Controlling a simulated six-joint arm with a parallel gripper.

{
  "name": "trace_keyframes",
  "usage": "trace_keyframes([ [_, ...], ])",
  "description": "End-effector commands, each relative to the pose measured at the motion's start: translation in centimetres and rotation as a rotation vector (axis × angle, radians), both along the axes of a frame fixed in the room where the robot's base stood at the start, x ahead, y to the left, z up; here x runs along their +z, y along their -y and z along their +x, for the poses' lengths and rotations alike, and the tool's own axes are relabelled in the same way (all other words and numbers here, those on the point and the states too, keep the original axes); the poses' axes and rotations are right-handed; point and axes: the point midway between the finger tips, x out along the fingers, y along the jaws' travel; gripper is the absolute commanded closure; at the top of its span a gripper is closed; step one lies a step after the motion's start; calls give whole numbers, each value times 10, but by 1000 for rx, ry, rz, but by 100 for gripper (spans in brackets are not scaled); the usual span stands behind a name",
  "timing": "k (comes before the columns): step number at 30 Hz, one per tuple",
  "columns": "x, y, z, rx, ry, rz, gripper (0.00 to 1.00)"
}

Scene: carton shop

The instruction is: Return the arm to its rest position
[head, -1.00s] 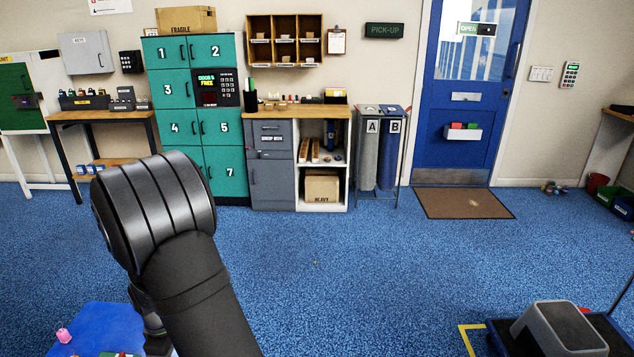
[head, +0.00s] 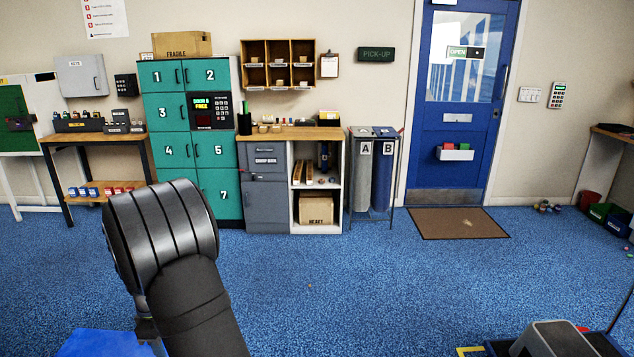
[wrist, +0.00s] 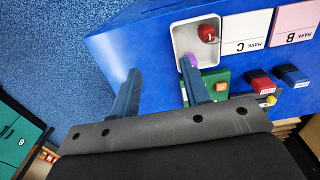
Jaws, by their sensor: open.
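My gripper (wrist: 160,95) shows in the wrist view with its two blue-grey fingers spread apart and nothing between them. It hangs above a blue surface (wrist: 135,50). One finger overlaps the edge of that surface, and the other is in front of a white tray (wrist: 178,45). In the head view my dark arm rises from the bottom left, and my gripper is hidden there.
The tray holds a red item (wrist: 207,33) and a purple item. White card MARK C (wrist: 247,30) and pink card MARK B (wrist: 295,22) lie beside it. Teal lockers (head: 170,118) stand against the wall. The blue floor (head: 330,280) is open in the middle.

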Motion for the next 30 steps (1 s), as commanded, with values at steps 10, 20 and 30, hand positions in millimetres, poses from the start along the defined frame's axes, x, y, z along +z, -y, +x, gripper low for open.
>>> trace_keyframes([
  [10,-2,-63,22,14,0,0,58],
  [20,-4,-119,33,25,0,0,58],
  [30,-9,-173,37,35,-2,-1,58],
])
